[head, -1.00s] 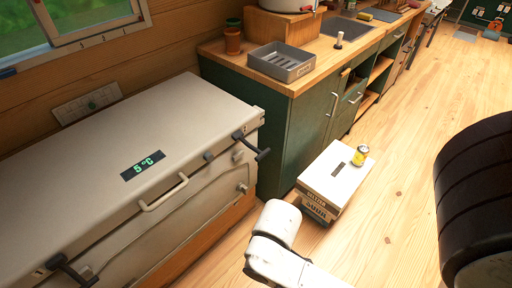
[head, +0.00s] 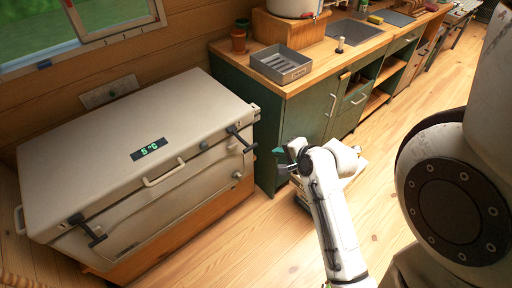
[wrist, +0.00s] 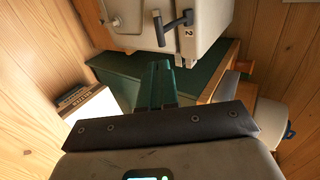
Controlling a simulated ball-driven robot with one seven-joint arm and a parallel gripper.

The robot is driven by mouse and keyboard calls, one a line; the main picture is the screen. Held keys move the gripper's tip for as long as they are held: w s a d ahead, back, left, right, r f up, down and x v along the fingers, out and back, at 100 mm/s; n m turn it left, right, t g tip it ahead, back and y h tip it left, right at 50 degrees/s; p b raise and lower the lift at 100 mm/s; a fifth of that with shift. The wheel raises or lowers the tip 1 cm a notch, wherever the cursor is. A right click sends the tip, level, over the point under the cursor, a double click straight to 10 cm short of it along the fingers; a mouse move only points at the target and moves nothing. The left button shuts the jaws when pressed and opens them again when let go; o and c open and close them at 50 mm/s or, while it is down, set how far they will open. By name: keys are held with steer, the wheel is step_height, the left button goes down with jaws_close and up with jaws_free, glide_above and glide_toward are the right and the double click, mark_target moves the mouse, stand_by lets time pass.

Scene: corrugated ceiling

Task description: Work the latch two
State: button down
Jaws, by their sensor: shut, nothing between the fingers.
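The white cooler (head: 110,175) stands at the left, its lid down and a green 5 °C display on top. Latch two, a dark lever (head: 240,138), is at the lid's right front corner and sticks out from the front. In the wrist view the latch (wrist: 174,22) is at the top, beside a printed 2. My gripper (head: 280,152) is in front of the green cabinet, right of latch two and apart from it. In the wrist view its teal fingers (wrist: 161,66) are together and empty, pointing toward the cooler below the latch.
A second dark latch (head: 88,230) is at the cooler's left front. The green cabinet (head: 300,110) adjoins on the right, with a grey tray (head: 282,65) on top. A box (wrist: 92,108) on the floor is partly behind my arm. Floor in front is clear.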

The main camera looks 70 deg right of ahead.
mark_target(252, 148)
steer(key=p+x, duration=0.1)
steer(key=x, duration=1.3)
steer(key=shift+r, duration=0.1)
